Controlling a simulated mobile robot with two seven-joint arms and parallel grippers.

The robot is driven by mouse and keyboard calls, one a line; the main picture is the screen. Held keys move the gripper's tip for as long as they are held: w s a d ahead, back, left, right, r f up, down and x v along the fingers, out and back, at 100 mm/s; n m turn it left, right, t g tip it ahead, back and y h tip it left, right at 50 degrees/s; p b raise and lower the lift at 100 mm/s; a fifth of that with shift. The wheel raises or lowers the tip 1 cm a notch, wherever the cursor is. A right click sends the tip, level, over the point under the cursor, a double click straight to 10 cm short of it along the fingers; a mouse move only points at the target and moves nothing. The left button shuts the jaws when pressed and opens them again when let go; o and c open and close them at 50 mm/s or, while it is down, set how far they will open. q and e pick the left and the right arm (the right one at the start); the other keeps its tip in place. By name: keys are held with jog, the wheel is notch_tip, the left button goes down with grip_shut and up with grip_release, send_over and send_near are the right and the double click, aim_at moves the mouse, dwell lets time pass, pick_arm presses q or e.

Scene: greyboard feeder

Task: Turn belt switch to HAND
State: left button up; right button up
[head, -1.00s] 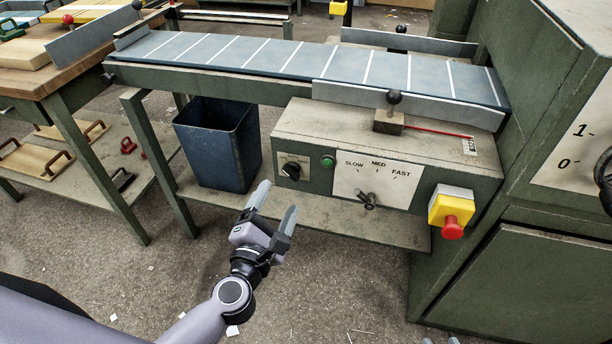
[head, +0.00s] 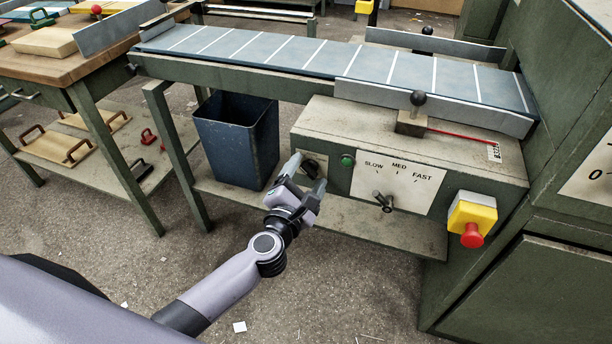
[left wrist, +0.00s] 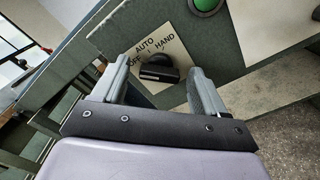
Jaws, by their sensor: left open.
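The belt switch is a black rotary knob (left wrist: 158,70) on a pale plate (left wrist: 134,34) marked AUTO, OFF and HAND. In the left wrist view the knob lies between the fingertips of my left gripper (left wrist: 165,78), which is open; I cannot tell if either finger touches it. The small label marks are partly covered, so I cannot tell the exact setting. In the head view my left gripper (head: 306,172) is in front of the switch (head: 312,164) and partly hides it. My right gripper does not show.
Right of the switch are a green button (head: 346,160), a speed lever (head: 383,202) below SLOW, MED and FAST, and a red stop button (head: 472,236) on a yellow box. The belt (head: 320,58) runs above. A blue bin (head: 238,145) stands left.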

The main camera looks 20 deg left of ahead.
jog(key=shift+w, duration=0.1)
pick_arm(q)
jog(key=c, duration=1.1)
jog(key=shift+o, duration=0.2)
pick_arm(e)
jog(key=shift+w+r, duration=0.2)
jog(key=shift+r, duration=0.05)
